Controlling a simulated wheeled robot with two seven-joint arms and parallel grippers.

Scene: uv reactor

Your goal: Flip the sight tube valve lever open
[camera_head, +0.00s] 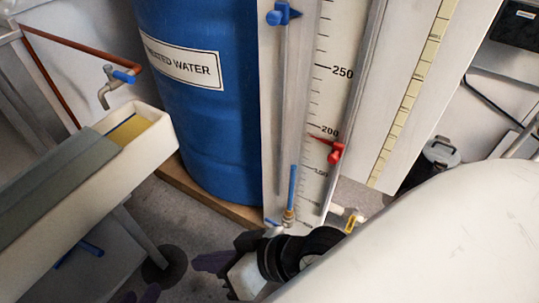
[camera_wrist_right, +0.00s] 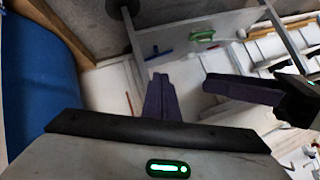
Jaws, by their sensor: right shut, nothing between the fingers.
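The sight tube (camera_head: 283,110) runs down the white scale panel in the head view. A blue lever (camera_head: 292,187) stands upright above a brass fitting (camera_head: 289,214) near the panel's foot. A second blue valve handle (camera_head: 283,14) is at the tube's top; I cannot tell for certain which is the task's lever. My right gripper (camera_head: 207,262) is low and left of the brass fitting, apart from the lever. In the wrist view my right gripper (camera_wrist_right: 160,98) is shut and empty. My left gripper (camera_wrist_right: 220,86) points toward it from the right; its fingertips barely show at the head view's bottom edge.
A blue water barrel (camera_head: 205,115) stands left of the panel. A red pointer (camera_head: 333,150) sticks out from the scale. A trough (camera_head: 160,125) on a bench fills the left.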

